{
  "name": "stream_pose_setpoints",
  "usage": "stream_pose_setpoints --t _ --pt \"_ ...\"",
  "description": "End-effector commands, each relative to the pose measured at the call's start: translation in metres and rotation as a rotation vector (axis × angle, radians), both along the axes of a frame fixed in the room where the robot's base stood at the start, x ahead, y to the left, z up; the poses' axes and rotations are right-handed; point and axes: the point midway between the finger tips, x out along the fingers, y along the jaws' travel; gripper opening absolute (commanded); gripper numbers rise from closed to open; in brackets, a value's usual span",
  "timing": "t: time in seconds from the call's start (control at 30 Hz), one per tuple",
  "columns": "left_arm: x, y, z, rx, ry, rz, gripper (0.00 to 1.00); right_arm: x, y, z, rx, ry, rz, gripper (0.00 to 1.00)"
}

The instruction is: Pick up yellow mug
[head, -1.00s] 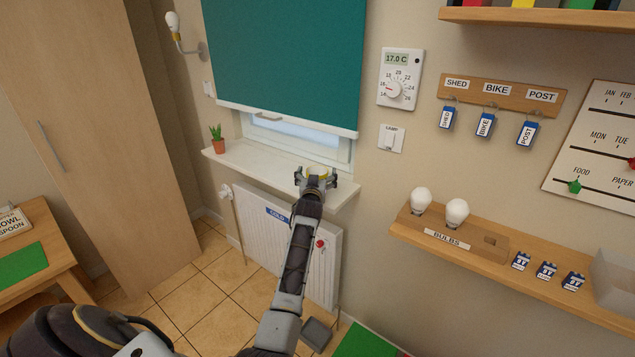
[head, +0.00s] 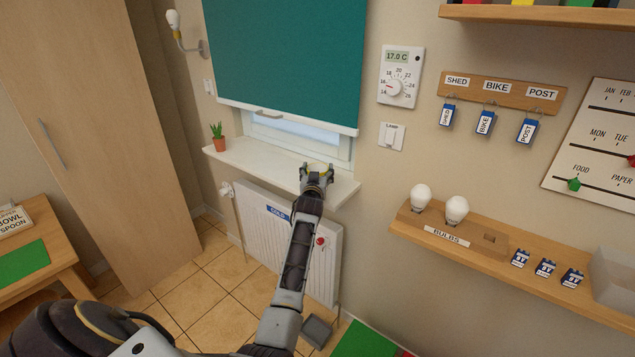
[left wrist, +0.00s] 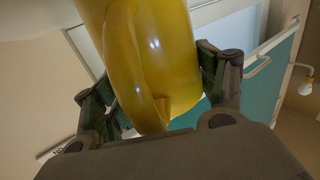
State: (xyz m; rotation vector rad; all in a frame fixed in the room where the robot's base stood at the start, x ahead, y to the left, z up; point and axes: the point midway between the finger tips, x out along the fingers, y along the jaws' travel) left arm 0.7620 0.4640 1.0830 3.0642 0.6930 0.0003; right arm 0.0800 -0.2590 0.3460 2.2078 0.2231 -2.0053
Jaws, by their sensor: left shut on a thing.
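The yellow mug (left wrist: 165,55) fills the middle of the left wrist view, with its handle (left wrist: 122,60) facing the camera. My left gripper (left wrist: 162,85) is shut on the mug, one finger on each side of it. In the head view my left gripper (head: 317,172) is at the right part of the white windowsill (head: 265,163), and only a small yellowish bit of the mug (head: 319,166) shows between the fingers. I cannot tell whether the mug touches the sill. My right gripper is not in view.
A potted plant (head: 218,138) stands at the sill's left end. A teal blind (head: 285,60) hangs above the sill, and a radiator (head: 262,232) is below. To the right, a wooden shelf (head: 420,238) holds bulbs (head: 457,210) and small blue-and-white boxes. The sill's middle is clear.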

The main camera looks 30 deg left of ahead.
Motion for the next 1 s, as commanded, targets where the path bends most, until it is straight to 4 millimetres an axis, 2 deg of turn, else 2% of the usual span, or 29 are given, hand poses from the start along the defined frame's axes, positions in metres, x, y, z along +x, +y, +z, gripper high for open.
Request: stream_pose_setpoints --t 0.17,0.47,1.0 --pt "0.0 0.0 0.001 0.001 -0.002 0.0 0.38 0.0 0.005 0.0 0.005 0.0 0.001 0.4" --pt "0.0 0.001 0.015 0.002 -0.005 0.001 0.38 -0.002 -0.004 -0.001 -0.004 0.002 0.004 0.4" --pt "0.0 0.001 0.087 0.002 -0.005 0.001 0.38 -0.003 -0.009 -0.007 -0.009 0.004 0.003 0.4"
